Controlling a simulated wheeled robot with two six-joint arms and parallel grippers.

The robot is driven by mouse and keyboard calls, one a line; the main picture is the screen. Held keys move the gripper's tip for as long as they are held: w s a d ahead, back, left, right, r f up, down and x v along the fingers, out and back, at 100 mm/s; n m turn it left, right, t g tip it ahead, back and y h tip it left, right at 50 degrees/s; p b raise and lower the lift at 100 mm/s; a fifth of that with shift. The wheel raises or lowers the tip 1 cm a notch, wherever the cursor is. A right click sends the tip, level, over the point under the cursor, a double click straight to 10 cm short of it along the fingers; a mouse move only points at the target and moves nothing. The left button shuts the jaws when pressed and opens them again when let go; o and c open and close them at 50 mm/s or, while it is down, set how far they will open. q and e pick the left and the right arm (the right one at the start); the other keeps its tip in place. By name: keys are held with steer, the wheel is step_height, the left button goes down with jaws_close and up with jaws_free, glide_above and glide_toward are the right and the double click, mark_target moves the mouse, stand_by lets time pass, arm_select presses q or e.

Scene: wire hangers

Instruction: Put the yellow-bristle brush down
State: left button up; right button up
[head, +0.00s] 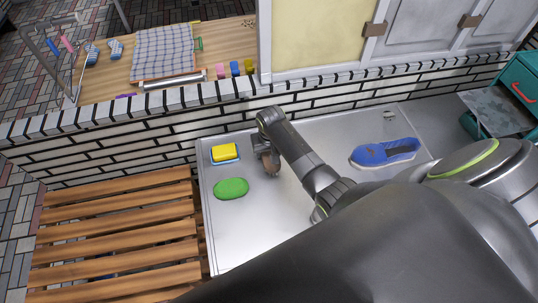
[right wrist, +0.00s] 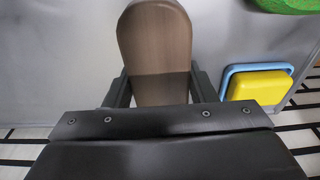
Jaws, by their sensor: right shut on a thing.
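My right gripper (head: 266,150) is shut on a brush with a brown wooden back (right wrist: 155,50). In the right wrist view the brown back sticks out between the two fingers. In the head view a small brown part of the brush (head: 269,163) shows under the gripper, over the left part of a grey metal tabletop (head: 300,215). The bristles are hidden, so their colour cannot be seen. I cannot tell whether the brush touches the tabletop. My left gripper is not in view.
A yellow block with a blue rim (head: 224,153) and a green oval sponge (head: 231,188) lie left of the gripper. A white brick wall (head: 150,135) runs behind, and a slatted wooden bench (head: 115,235) stands at left.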

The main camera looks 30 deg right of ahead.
steer(key=shift+f, duration=1.15)
steer(key=shift+f, duration=0.15)
steer(key=o, duration=0.9)
steer(key=shift+r, duration=0.7)
steer(key=r, duration=0.3)
steer(key=s+r, duration=0.1)
steer(key=r, duration=0.7)
steer(key=shift+s+a, duration=0.15)
steer(key=shift+f, duration=0.1)
